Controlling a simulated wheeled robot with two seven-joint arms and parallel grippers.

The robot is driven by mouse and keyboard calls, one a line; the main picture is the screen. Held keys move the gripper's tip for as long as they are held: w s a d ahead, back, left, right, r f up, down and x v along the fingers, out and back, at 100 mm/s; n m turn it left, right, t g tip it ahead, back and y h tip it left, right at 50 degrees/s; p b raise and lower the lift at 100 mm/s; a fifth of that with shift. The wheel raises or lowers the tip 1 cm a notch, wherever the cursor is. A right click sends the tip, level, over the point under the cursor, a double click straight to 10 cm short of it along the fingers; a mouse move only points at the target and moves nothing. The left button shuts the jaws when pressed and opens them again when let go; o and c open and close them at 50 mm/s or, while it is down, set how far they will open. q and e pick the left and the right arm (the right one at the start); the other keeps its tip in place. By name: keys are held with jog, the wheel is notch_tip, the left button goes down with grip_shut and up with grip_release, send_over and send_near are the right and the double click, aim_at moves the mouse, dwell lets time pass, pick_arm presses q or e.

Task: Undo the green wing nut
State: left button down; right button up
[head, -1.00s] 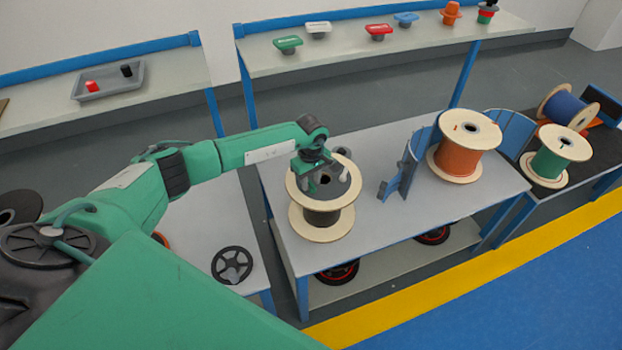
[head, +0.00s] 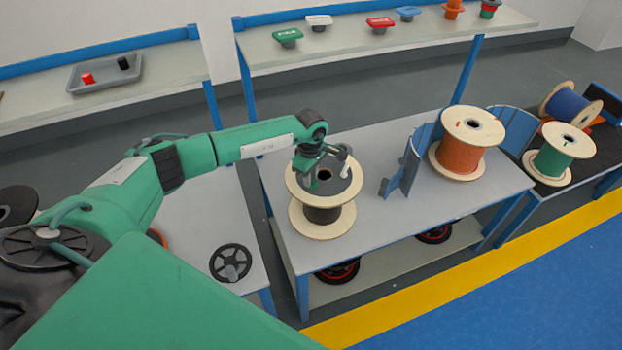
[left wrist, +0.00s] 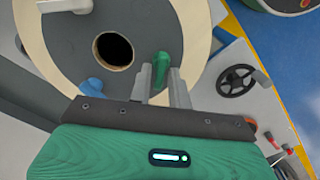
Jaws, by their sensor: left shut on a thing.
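The green wing nut (left wrist: 161,60) sticks up from the grey disc (left wrist: 60,30) on top of the dark cable spool (head: 322,215), beside its centre hole. My left gripper (left wrist: 160,80) has its two fingers shut on either side of the wing nut. In the head view my left gripper (head: 309,180) is low over the left part of the spool's top, and it hides the wing nut there. My right gripper is not in view.
A blue wing nut (left wrist: 93,87) and a white crank handle (left wrist: 66,5) are also on the disc. A blue curved guard (head: 410,165) and an orange spool (head: 462,157) stand to the right. A black handwheel (head: 230,263) lies on the left table.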

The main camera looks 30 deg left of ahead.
pick_arm(q)
jog(key=n+b, duration=0.2)
jog(key=n, duration=0.1)
jog(key=shift+s+f+n, duration=0.1)
jog(key=shift+n, duration=0.3)
jog(key=n+b, duration=0.2)
jog(key=n, duration=0.2)
jog(key=shift+s+d+n, duration=0.1)
jog(key=shift+s+n, duration=0.05)
jog(key=shift+n, duration=0.15)
jog(key=n+b, duration=0.1)
jog(key=n, duration=0.3)
jog(key=shift+s+d, duration=0.1)
jog(key=n+b, duration=0.1)
jog(key=n, duration=0.3)
jog(key=shift+d, duration=0.15)
jog(key=n, duration=0.2)
jog(key=shift+s+d+n+b, duration=0.1)
jog(key=shift+n+b, duration=0.2)
jog(key=shift+n, duration=0.1)
jog(key=n, duration=0.3)
jog(key=shift+d+n, duration=0.1)
jog(key=shift+n, duration=0.2)
jog(key=n, duration=0.3)
jog(key=shift+d+n, duration=0.15)
jog(key=shift+n, duration=0.15)
jog(key=n, duration=0.3)
jog(key=shift+w+d, duration=0.1)
jog(key=shift+w, duration=0.1)
jog(key=shift+n, duration=1.5)
